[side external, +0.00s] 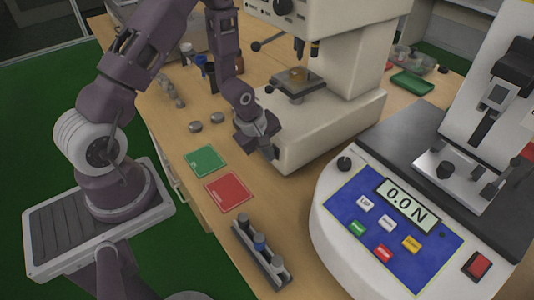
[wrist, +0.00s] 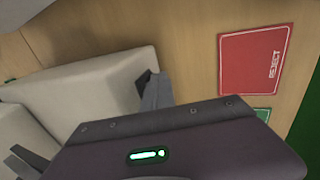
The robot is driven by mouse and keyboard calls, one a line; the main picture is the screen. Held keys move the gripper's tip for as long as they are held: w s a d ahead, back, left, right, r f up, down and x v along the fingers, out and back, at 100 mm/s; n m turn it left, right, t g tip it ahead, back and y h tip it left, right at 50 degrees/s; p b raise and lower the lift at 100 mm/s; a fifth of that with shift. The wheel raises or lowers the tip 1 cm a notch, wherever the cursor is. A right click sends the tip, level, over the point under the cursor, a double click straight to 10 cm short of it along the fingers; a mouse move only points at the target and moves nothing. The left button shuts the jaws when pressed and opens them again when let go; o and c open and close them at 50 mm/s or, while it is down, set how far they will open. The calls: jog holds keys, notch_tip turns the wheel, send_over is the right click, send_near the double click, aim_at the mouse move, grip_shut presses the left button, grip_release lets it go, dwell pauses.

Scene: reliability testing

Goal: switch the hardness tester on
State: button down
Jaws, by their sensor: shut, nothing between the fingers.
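The hardness tester, taken to be the cream machine with a stage and lens turret, stands at the back centre in the side external view; its base (side external: 320,135) reaches toward my gripper (side external: 269,151). My gripper is shut and empty, pointing down at the near left end of that base. I cannot tell whether it touches. A tiny green spot (wrist: 10,80) shows at the left edge. No power switch can be made out; my gripper may hide it.
A green card (side external: 205,161) and a red REJECT card (side external: 228,191) lie left of the base. A rack (side external: 262,256) stands at the front. A white machine reading 0.0 N (side external: 405,201) fills the right. Round metal pieces (side external: 195,127) lie behind the cards.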

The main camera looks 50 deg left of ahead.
jog(key=shift+r, duration=0.75)
jog(key=s+r, duration=0.8)
jog(key=s, duration=0.1)
jog(key=shift+s, duration=0.2)
notch_tip(320, 180, up, 12)
jog(key=m+t+y, duration=0.2)
jog(key=m, duration=0.4)
jog(key=s+d+r+m+h, duration=0.2)
jog(key=s+d+r+m, duration=0.6)
jog(key=s+m, duration=0.4)
jog(key=shift+s+r, duration=0.15)
jog(key=shift+r, duration=0.75)
